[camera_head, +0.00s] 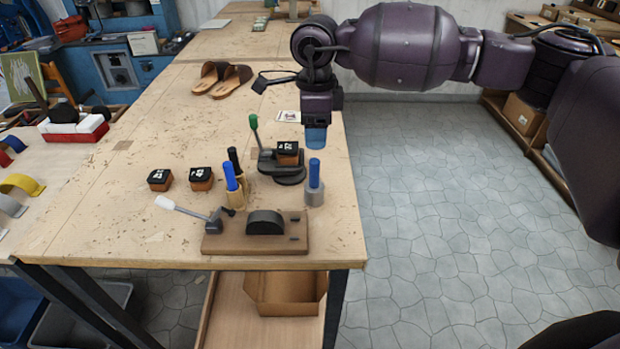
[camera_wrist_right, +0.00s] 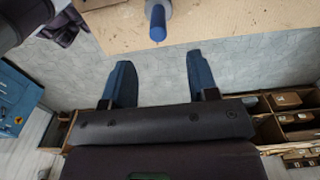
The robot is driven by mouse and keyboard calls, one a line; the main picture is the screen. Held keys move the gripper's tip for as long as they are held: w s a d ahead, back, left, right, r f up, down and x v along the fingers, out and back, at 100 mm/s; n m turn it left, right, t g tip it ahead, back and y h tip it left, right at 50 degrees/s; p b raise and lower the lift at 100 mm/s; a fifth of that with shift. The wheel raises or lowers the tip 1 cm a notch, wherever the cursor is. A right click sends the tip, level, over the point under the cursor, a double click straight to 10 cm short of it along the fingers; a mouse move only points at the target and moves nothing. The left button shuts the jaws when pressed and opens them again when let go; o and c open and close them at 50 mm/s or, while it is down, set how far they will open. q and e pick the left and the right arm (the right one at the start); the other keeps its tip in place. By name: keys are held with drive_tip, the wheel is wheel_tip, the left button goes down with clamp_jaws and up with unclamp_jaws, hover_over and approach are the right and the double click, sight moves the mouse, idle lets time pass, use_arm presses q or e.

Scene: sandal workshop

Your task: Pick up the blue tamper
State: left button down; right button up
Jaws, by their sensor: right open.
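The blue tamper (camera_head: 314,182) stands upright near the table's right edge, with a blue handle on top and a grey cylindrical base. In the right wrist view the blue tamper (camera_wrist_right: 158,25) shows at the top, beyond the fingertips and roughly centred between them. My right gripper (camera_head: 316,138) points down, above and behind the tamper, apart from it. The right wrist view shows my right gripper (camera_wrist_right: 160,65) with its two blue fingers spread and nothing between them. My left gripper does not show.
A green-handled press (camera_head: 283,165) stands just left of the tamper. A brown fixture (camera_head: 225,243) with a black half-round block is in front. Blue- and black-handled tools (camera_head: 232,182) stand to the left. Sandals (camera_head: 221,80) lie farther back. Right of the table (camera_head: 340,215) is open floor.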

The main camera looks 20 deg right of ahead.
sight(314, 160)
drive_tip(key=shift+s+f, duration=0.15)
drive_tip(key=shift+f, duration=0.35)
wheel_tip(314, 160, down, 3)
drive_tip(key=shift+s+f, duration=0.1)
drive_tip(key=shift+f, duration=0.85)
wheel_tip(314, 160, down, 4)
drive_tip(key=shift+f+p, duration=0.2)
drive_tip(key=shift+p, duration=0.45)
drive_tip(key=c, duration=1)
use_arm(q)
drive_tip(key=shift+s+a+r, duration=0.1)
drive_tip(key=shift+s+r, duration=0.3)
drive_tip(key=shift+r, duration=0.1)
use_arm(e)
drive_tip(key=shift+a, duration=0.1)
clamp_jaws()
drive_tip(key=shift+w+r, duration=0.15)
drive_tip(key=shift+w, duration=0.05)
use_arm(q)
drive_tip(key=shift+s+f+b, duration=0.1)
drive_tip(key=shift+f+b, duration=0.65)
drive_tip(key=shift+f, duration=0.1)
use_arm(e)
wheel_tip(314, 160, up, 20)
